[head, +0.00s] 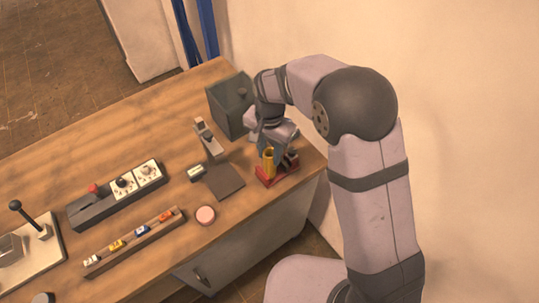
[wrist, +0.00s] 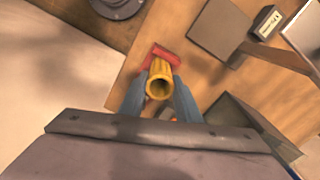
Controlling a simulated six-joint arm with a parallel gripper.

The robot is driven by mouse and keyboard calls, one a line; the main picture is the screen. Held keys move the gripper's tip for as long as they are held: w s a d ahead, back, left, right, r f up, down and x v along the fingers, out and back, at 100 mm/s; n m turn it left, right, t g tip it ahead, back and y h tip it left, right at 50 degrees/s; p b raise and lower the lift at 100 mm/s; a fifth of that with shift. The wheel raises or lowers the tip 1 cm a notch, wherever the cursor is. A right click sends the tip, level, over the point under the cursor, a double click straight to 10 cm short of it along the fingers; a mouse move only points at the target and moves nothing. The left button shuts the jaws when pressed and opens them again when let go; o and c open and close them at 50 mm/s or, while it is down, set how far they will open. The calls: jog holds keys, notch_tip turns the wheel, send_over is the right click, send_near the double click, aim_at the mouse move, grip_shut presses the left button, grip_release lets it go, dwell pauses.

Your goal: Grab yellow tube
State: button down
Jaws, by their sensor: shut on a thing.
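The yellow tube (head: 268,161) stands roughly upright over the red holder (head: 267,180) near the right end of the wooden table. My gripper (head: 276,153) is at the tube from the back right, its fingers at the tube's sides. In the wrist view the yellow tube (wrist: 160,80) points its open end at the camera, between the two blue-grey fingers of my gripper (wrist: 160,97), which is shut on it. The red holder (wrist: 161,54) shows behind the tube. I cannot tell whether the tube's lower end is still seated in the holder.
A dark grey box (head: 229,108) stands behind my gripper. A flat dark plate (head: 225,181) and a device with a small display (head: 197,172) lie to the left. A pink round disc (head: 205,215), a rack of small coloured pieces (head: 133,243) and a switch panel (head: 115,194) are farther left.

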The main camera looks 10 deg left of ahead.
notch_tip(320, 180, up, 18)
jog(key=b, duration=0.3)
jog(key=shift+f, duration=0.15)
